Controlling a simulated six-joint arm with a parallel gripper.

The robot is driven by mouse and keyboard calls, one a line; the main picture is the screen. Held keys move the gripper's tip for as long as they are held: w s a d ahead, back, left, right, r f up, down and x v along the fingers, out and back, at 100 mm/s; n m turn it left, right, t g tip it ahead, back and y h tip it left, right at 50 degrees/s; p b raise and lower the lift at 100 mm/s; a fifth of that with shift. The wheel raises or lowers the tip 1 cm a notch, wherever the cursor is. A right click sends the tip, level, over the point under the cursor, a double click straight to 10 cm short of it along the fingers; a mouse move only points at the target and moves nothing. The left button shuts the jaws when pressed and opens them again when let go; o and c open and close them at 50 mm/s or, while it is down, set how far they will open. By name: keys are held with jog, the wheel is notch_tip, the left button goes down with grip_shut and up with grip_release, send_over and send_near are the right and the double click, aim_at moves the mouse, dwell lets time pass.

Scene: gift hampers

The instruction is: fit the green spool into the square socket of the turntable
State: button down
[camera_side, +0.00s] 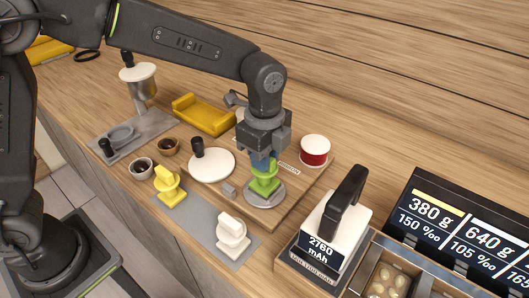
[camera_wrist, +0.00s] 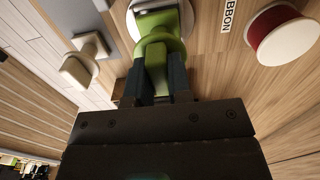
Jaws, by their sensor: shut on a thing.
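The green spool (camera_side: 265,184) is upright over a round grey disc (camera_side: 277,201), which looks like the turntable, on the wooden board. My gripper (camera_side: 263,161) is shut on the spool's upper part from above. In the wrist view, my gripper's dark fingers (camera_wrist: 165,85) are on either side of the green spool (camera_wrist: 156,60), and its round flange shows beyond them. The pale disc (camera_wrist: 119,12) shows behind the spool's far end. The square socket is hidden under the spool, and I cannot tell whether the spool is seated in it.
A yellow spool (camera_side: 171,195) and a white spool (camera_side: 232,240) stand on a grey mat (camera_side: 203,219) at the front. A red ribbon reel (camera_side: 315,157) is right of my gripper. A white disc with a black knob (camera_side: 217,167) is to the left.

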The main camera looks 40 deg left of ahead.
jog(key=shift+f, duration=0.6)
jog(key=c, duration=1)
grip_release()
jog(key=shift+r, duration=0.1)
notch_tip(320, 180, up, 14)
jog(key=shift+f, duration=0.15)
jog(key=s+a+r+n+t, duration=0.2)
jog(key=s+a+n+t, duration=0.1)
jog(key=s+a+n, duration=0.8)
jog(key=s+a+f+n+t, duration=0.1)
jog(key=s+a+n, duration=0.1)
jog(key=s+a+f+n, duration=0.1)
jog(key=s+f+n, duration=0.1)
jog(key=s+a+f+n+t, duration=0.1)
jog(key=s+a+f+n, duration=0.1)
jog(key=s+n, duration=0.1)
jog(key=shift+s+a+f+t, duration=0.1)
jog(key=shift+a+f+t, duration=0.05)
jog(key=shift+a+t, duration=0.2)
